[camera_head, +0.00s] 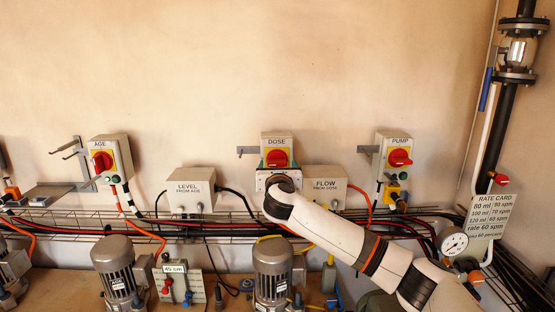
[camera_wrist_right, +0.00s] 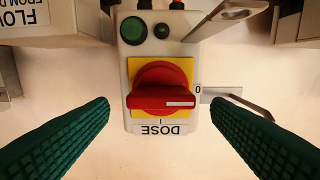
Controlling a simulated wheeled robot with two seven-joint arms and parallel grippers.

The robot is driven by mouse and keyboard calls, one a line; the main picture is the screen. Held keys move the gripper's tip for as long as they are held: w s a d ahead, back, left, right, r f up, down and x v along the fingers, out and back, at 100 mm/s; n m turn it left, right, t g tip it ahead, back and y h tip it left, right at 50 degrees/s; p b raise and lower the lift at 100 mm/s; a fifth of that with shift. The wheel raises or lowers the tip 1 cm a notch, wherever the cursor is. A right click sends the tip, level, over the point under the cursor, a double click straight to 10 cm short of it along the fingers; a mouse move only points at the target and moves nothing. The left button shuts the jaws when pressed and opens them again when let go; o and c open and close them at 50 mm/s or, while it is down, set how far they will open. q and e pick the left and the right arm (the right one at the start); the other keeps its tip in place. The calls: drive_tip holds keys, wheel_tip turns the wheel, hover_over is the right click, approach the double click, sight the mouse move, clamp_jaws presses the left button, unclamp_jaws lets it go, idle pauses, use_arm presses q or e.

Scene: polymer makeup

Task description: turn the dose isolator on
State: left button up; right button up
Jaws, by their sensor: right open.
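The dose isolator (camera_head: 277,157) is a red rotary knob on a yellow plate, on a pale box labelled DOSE on the wall. In the right wrist view the box is upside down and the red knob (camera_wrist_right: 160,88) has its bar lying horizontally. The white mark on the bar points right, to the 0; an I mark is below the knob. My right gripper (camera_wrist_right: 159,104) is open, its green ridged fingers on either side of the knob and apart from it. In the head view, my right gripper (camera_head: 278,173) covers the lower box. My left gripper is out of view.
Similar red knobs are on the AGE box (camera_head: 110,157) and PUMP box (camera_head: 396,155). LEVEL (camera_head: 190,189) and FLOW (camera_head: 325,186) boxes flank my right wrist. A bracket (camera_wrist_right: 240,100) sticks out beside the DOSE box. A wire cable tray and motors are below.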

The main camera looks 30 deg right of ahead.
sight(277, 162)
drive_tip(key=shift+x, duration=1.1)
drive_tip(key=shift+c, duration=0.2)
drive_tip(key=c, duration=0.9)
drive_tip(key=shift+c, duration=0.2)
